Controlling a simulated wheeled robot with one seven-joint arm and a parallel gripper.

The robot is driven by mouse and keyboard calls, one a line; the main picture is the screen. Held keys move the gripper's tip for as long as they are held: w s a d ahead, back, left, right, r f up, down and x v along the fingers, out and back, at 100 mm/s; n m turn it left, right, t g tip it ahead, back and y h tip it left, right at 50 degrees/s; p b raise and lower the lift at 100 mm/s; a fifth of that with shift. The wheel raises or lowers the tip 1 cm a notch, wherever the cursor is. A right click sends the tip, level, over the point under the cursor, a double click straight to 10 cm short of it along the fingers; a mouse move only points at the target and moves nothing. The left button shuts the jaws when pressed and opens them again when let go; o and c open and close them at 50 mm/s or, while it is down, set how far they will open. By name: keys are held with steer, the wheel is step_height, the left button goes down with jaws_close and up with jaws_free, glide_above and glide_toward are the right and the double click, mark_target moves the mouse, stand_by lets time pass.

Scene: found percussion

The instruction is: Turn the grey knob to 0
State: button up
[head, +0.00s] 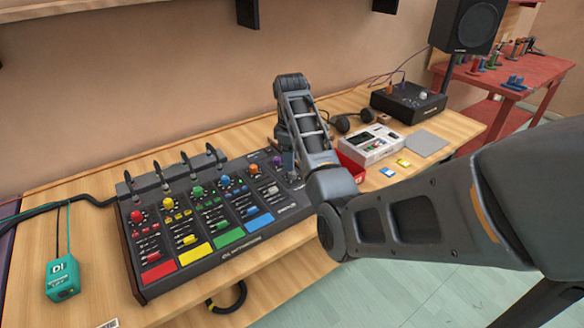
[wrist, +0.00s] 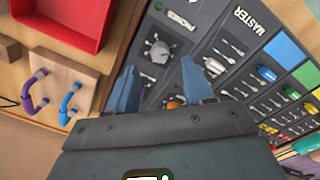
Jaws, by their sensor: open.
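The grey knob (wrist: 160,51) shows in the wrist view on the dark mixer panel, beside the section marked MASTER. My gripper (wrist: 159,68) is open, with one blue-grey finger on each side of the knob's line. Nothing is held. The knob appears just beyond the fingertips, and I cannot tell whether they touch it. In the head view the mixer (head: 184,263) lies on the wooden bench, and my arm reaches over its right end. The grey knob is not clear there. I cannot read its setting or a 0 mark.
Red, yellow, green, blue and orange knobs line the mixer. A red tray (wrist: 70,20) lies close by; purple (wrist: 36,90) and blue (wrist: 70,103) hooks sit near it. A white box (head: 370,147), black unit (head: 407,103) and teal box (head: 63,279) stand on the bench.

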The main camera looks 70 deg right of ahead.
mark_target(292, 174)
steer(key=shift+r, duration=1.55)
steer(key=shift+s+a, duration=0.1)
